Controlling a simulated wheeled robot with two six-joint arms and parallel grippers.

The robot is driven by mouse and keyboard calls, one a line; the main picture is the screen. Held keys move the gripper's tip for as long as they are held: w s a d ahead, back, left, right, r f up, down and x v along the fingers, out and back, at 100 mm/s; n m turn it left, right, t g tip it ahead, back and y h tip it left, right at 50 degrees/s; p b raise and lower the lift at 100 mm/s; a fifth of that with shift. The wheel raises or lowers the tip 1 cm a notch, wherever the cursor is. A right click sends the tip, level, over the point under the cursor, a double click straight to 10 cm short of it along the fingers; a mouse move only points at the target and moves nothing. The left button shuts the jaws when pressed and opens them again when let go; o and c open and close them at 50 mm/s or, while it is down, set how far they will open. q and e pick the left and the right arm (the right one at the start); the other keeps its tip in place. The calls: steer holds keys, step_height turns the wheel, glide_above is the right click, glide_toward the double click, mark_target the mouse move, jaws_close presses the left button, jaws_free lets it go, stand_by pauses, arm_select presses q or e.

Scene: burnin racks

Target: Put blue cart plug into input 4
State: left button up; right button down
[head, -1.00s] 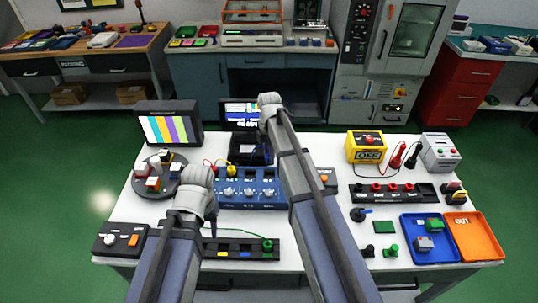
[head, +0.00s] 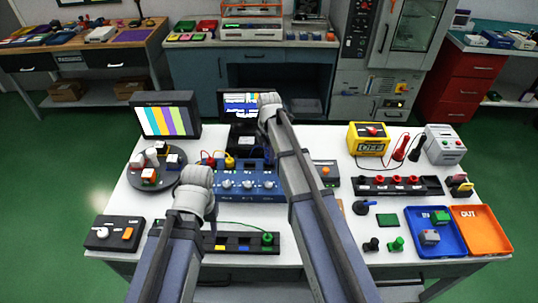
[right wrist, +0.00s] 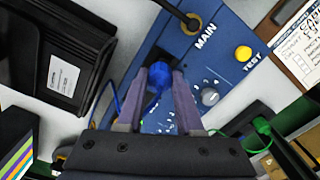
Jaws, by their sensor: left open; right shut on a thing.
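My right gripper (right wrist: 159,72) is shut on a blue plug (right wrist: 158,80) with a blue cord trailing from it. The plug is held over a blue panel unit (right wrist: 215,85) with knobs and a MAIN label. A dark spot lies at the fingertips; I cannot tell whether the plug is in a socket. In the head view, the blue unit (head: 250,196) stands mid-table and my right gripper (head: 268,104) is beyond it, its fingers hidden by the arm. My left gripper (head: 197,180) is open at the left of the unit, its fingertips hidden. No input number is readable.
A yellow plug (head: 229,161) stands at the unit's back edge. A striped monitor (head: 166,120) and round rack (head: 157,170) stand left. A black strip (head: 235,241) lies in front. The blue tray (head: 455,248), orange tray (head: 484,240) and yellow meter (head: 367,143) stand right.

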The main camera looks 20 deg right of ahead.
arm_select(q)
steer(key=shift+f+b, duration=1.05)
arm_select(e)
steer(key=shift+f, duration=1.1)
steer(key=shift+c, duration=2.4)
jaws_free()
arm_select(q)
steer(key=shift+r, duration=0.15)
arm_select(e)
steer(key=shift+r, duration=0.15)
step_height(320, 180, up, 8)
steer(key=p, duration=0.8)
arm_select(q)
step_height(320, 180, up, 8)
steer(key=shift+f, duration=0.25)
arm_select(e)
steer(key=shift+f, duration=0.2)
steer(key=s+a+m, duration=0.6)
steer(key=s+m, duration=0.2)
steer(key=s, duration=0.4)
steer(key=s+a+m+h, duration=0.1)
steer(key=s+a+m, duration=0.6)
steer(key=s, duration=0.5)
steer(key=shift+a+m, duration=0.15)
steer(key=shift+m, duration=0.55)
